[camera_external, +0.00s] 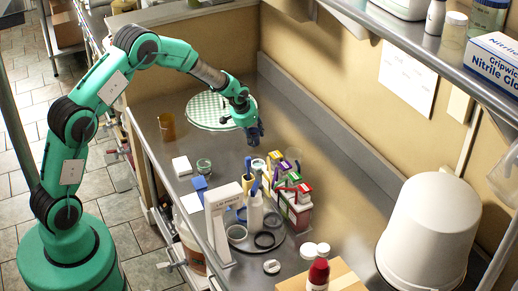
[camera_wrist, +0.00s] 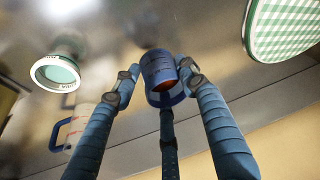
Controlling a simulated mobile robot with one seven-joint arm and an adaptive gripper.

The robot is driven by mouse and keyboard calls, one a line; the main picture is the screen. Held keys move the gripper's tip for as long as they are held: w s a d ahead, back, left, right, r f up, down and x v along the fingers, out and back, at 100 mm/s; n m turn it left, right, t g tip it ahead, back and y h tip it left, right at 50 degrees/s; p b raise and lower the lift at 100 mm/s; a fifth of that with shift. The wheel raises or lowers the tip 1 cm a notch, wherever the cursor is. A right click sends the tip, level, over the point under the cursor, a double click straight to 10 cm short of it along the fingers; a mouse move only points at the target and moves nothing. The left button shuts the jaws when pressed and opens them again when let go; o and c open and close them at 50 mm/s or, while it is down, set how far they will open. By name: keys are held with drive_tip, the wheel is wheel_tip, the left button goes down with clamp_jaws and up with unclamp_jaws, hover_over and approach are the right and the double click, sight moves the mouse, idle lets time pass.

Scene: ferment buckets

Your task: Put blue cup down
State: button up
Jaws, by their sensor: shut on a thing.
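My gripper (camera_wrist: 158,88) is shut on a small blue cup (camera_wrist: 160,68), with fingers on both sides of it and a third finger behind. The cup has a reddish-brown patch inside or on its end. In the external view, my gripper (camera_external: 254,133) is over the steel counter (camera_external: 300,131), just right of the green-checked round mat (camera_external: 208,108). The cup is hard to tell apart from the dark blue fingers there. I cannot tell whether the cup touches the counter.
An amber cup (camera_external: 167,127), a white block (camera_external: 181,166) and a glass jar (camera_external: 204,166) stand toward the front edge. Coloured-top cartons (camera_external: 291,200) and bottles crowd the counter below my gripper in the picture. A white bucket (camera_external: 430,235) stands right; the wall runs behind.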

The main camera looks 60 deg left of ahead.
drive_tip(key=shift+w+a+f, duration=0.1)
drive_tip(key=shift+w+a, duration=0.25)
drive_tip(key=shift+w, duration=0.55)
drive_tip(key=shift+w+a, duration=0.3)
drive_tip(key=shift+w, duration=0.6)
drive_tip(key=shift+f, duration=0.1)
drive_tip(key=shift+f, duration=1.7)
drive_tip(key=shift+f+b, duration=0.15)
drive_tip(key=shift+b, duration=0.25)
drive_tip(key=o, duration=1.2)
drive_tip(key=shift+p+v, duration=0.7)
drive_tip(key=shift+v, duration=5.5)
